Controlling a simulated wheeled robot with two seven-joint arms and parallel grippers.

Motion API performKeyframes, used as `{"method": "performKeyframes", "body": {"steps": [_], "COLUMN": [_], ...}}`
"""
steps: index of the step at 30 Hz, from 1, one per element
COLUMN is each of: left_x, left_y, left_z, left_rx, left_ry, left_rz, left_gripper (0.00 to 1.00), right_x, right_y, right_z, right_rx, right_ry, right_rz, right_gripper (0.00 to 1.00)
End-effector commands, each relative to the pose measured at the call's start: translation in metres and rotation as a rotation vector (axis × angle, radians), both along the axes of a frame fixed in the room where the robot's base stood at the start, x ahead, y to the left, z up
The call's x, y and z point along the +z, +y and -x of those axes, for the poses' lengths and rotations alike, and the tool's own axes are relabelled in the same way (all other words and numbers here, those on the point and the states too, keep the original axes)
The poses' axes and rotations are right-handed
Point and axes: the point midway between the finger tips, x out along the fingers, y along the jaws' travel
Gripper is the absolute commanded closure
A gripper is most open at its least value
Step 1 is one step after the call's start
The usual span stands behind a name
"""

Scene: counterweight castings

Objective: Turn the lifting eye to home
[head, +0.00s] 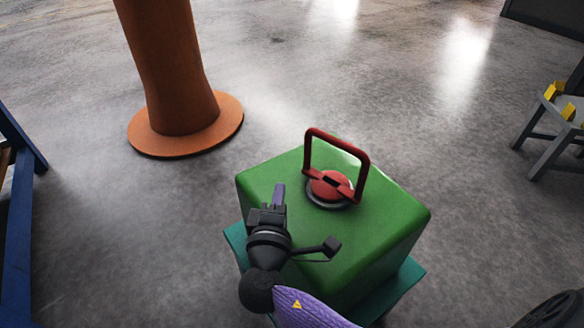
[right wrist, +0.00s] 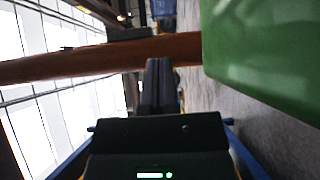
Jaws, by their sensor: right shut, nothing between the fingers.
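The lifting eye (head: 337,183) is a red squared loop on a round red swivel base with a dark ring under it. It stands upright on top of a green casting (head: 385,222). My right gripper (head: 279,190) is over the left part of the casting's top, to the left of the eye and apart from it. Its fingers are shut and empty. In the right wrist view the shut fingers (right wrist: 159,75) show in the middle, with the green casting (right wrist: 265,50) at the right. The eye is not in the right wrist view. My left gripper is not in view.
The casting rests on a teal stand (head: 408,278). An orange column with a round foot (head: 225,112) stands behind to the left. A blue frame (head: 20,215) is at the left edge, a grey stand with yellow blocks (head: 545,125) at the right. The floor between is clear.

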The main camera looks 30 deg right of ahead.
Motion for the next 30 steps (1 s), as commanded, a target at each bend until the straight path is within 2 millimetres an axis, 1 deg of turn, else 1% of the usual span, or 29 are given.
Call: {"method": "performKeyframes", "body": {"steps": [1, 3, 6, 8, 9, 12, 15, 18, 26, 28, 30], "left_x": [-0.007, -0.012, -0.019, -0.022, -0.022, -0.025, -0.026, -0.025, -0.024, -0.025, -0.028], "left_y": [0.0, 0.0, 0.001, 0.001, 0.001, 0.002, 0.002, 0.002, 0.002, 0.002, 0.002], "left_z": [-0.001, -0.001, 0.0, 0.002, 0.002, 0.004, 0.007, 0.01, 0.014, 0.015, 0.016], "left_rx": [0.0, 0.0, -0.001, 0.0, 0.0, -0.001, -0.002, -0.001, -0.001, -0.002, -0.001], "left_ry": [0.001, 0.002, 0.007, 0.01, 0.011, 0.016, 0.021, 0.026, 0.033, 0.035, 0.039], "left_rz": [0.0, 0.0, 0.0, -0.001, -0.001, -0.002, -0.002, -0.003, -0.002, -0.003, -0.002], "left_gripper": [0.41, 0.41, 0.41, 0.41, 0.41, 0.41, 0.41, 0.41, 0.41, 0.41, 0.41], "right_x": [-0.004, -0.004, -0.005, -0.004, -0.003, -0.003, -0.002, -0.001, 0.0, -0.001, -0.002], "right_y": [-0.007, -0.016, -0.029, -0.037, -0.045, -0.059, -0.067, -0.071, -0.071, -0.072, -0.075], "right_z": [-0.009, -0.022, -0.04, -0.047, -0.047, -0.049, -0.05, -0.051, -0.051, -0.052, -0.056], "right_rx": [-0.001, 0.0, -0.001, -0.001, -0.001, 0.001, 0.0, 0.001, 0.002, -0.019, -0.083], "right_ry": [0.0, 0.0, 0.001, 0.002, 0.004, 0.003, 0.003, 0.003, 0.003, 0.002, 0.001], "right_rz": [0.003, 0.002, 0.003, 0.004, 0.005, 0.004, 0.003, 0.003, 0.001, 0.001, -0.002], "right_gripper": [1.0, 1.0, 1.0, 1.0, 1.0, 1.0, 1.0, 1.0, 1.0, 1.0, 1.0]}}
